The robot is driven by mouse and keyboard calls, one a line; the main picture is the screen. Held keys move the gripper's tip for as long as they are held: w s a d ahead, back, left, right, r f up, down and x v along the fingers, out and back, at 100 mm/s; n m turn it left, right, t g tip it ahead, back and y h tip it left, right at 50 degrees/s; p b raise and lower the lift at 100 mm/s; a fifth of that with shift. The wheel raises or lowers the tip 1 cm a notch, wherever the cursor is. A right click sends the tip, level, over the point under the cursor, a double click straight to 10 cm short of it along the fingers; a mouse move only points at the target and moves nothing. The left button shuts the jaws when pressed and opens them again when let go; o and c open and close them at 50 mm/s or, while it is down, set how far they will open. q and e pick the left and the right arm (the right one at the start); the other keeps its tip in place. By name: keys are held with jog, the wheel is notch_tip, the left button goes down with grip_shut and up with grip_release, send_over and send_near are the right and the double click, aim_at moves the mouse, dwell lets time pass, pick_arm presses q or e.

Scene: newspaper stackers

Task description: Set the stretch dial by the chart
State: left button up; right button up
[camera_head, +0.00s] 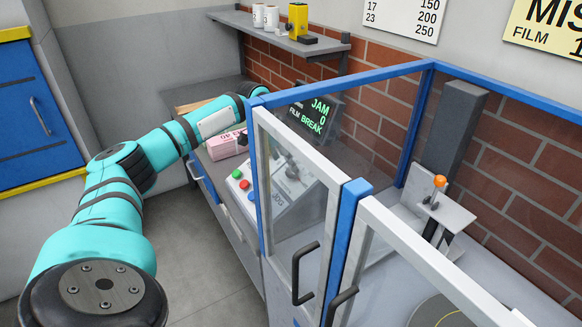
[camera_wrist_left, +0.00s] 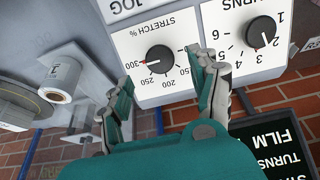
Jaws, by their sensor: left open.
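In the head view, my left arm reaches to the back, toward the console (camera_head: 245,213), and the fingers are hard to make out. My right gripper is out of view.
A turns dial (camera_wrist_left: 262,31) sits beside the stretch dial, its pointer near 2 to 3. A blue-framed clear guard (camera_head: 350,235) stands before the machine. A shelf (camera_head: 280,35) holds white rolls and a yellow object.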

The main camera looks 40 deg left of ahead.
pick_arm(q)
jog(key=x, duration=0.4)
jog(key=shift+w+f, duration=0.25)
jog(key=shift+f, duration=0.3)
jog(key=c, duration=1.1)
jog(key=shift+c, duration=0.2)
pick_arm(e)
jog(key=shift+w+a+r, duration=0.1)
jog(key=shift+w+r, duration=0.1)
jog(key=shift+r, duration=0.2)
pick_arm(q)
jog(key=shift+p, duration=0.4)
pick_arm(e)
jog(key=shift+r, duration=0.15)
